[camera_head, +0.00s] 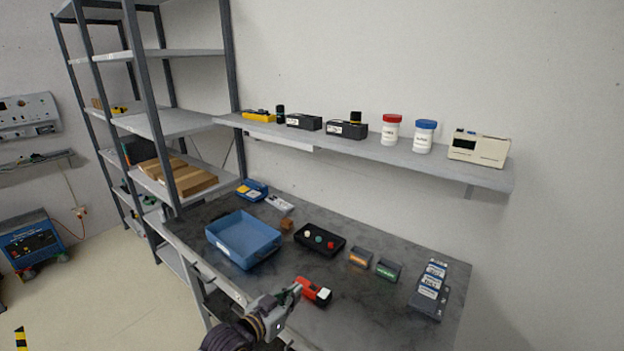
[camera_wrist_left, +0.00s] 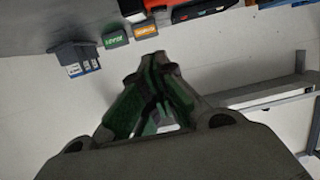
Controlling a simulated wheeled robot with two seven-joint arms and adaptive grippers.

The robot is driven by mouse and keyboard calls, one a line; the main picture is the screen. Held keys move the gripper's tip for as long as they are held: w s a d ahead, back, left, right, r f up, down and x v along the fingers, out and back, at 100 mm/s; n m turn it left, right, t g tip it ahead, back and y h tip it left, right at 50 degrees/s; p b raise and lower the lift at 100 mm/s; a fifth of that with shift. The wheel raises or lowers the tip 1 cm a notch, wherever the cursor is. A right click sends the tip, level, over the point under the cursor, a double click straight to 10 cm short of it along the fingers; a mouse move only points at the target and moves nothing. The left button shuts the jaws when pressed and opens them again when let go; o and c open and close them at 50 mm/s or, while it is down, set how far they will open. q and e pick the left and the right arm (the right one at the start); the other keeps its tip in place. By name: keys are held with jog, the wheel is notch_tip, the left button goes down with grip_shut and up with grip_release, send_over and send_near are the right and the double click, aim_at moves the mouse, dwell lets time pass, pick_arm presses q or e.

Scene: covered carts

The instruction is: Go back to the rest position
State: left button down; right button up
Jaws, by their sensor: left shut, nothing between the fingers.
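My left gripper (camera_head: 294,294) is over the front edge of the grey workbench (camera_head: 360,310), just left of a red device (camera_head: 313,291) with a white end. I cannot tell from this view whether they touch. In the left wrist view the two fingers of my left gripper (camera_wrist_left: 150,62) meet at the tips, with nothing between them. My right gripper is in neither view.
The bench holds a blue bin (camera_head: 243,240), a black tray (camera_head: 320,240), orange-labelled (camera_head: 360,257) and green-labelled (camera_head: 388,270) boxes, and a dark rack (camera_head: 428,300). A wall shelf (camera_head: 400,160) hangs above.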

pick_arm(q)
jog(key=s+a+f+n+g+y, duration=0.2)
jog(key=s+a+f+g+y, duration=0.25)
jog(key=s+a, duration=0.55)
jog(key=s+a+f+n+g+y, duration=0.2)
jog(key=s+a+f+g+y, duration=0.3)
jog(key=s, duration=0.9)
notch_tip(320, 180, down, 34)
jog(key=s+a+r+h, duration=0.1)
jog(key=s, duration=0.1)
jog(key=s+a+f+g, duration=0.1)
jog(key=s+a+f, duration=0.1)
jog(key=s+f, duration=0.8)
jog(key=s+a+f+g, duration=0.1)
jog(key=s+a+f, duration=0.1)
jog(key=s+f, duration=0.8)
jog(key=s, duration=0.2)
jog(key=shift+s+a+f, duration=0.15)
jog(key=shift+s+f, duration=0.05)
jog(key=shift+s, duration=0.15)
